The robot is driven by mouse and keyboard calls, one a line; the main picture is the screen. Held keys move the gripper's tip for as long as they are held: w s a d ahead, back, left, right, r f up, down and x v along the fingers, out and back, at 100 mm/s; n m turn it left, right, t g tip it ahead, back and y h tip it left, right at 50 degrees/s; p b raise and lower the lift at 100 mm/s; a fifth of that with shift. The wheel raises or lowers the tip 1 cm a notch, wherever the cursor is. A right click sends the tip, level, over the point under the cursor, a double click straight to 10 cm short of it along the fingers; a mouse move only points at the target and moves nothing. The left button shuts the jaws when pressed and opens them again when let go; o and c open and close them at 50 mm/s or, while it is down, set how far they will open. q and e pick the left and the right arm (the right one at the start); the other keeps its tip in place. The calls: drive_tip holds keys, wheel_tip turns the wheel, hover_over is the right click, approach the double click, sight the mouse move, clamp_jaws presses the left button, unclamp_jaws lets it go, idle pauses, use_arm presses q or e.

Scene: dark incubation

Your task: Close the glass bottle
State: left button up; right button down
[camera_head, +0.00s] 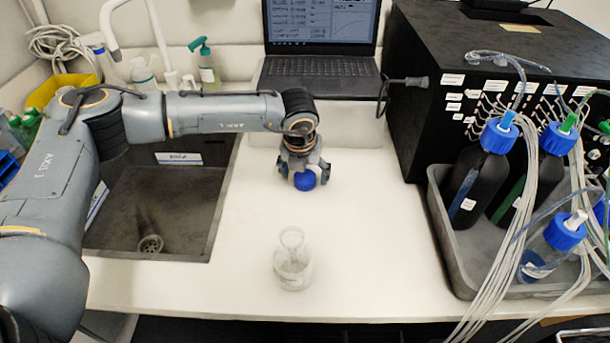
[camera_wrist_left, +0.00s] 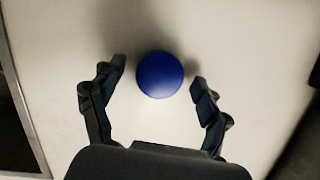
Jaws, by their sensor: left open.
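The glass bottle (camera_head: 293,262) is clear and stands upright and uncapped near the front edge of the white counter. A blue cap (camera_head: 305,181) lies on the counter behind the bottle, and it also shows as a round blue disc in the left wrist view (camera_wrist_left: 160,75). My left gripper (camera_head: 305,175) points down over the cap. Its open fingers (camera_wrist_left: 160,80) are on either side of the cap, with a gap on both sides. My right gripper is not in view.
The white counter (camera_head: 370,240) is clear around bottle and cap. A sink (camera_head: 185,225) is at the left. A laptop (camera_head: 320,65) stands at the back.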

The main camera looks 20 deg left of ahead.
use_arm(q)
drive_tip(key=c, duration=0.9)
drive_tip(key=shift+r, duration=0.1)
drive_tip(key=shift+r, duration=0.65)
drive_tip(key=s+d+r+b, duration=0.1)
drive_tip(key=s+r, duration=0.3)
drive_tip(key=s+d+r+b, duration=0.1)
drive_tip(key=s+r+b, duration=0.1)
drive_tip(key=s, duration=0.3)
drive_tip(key=s+d+r+b, duration=0.1)
drive_tip(key=s+r+b, duration=0.1)
drive_tip(key=s+r, duration=0.2)
drive_tip(key=shift+s+d+r, duration=0.15)
drive_tip(key=shift+r, duration=0.25)
drive_tip(key=shift+s+d+r, duration=0.15)
drive_tip(key=shift+r, duration=0.25)
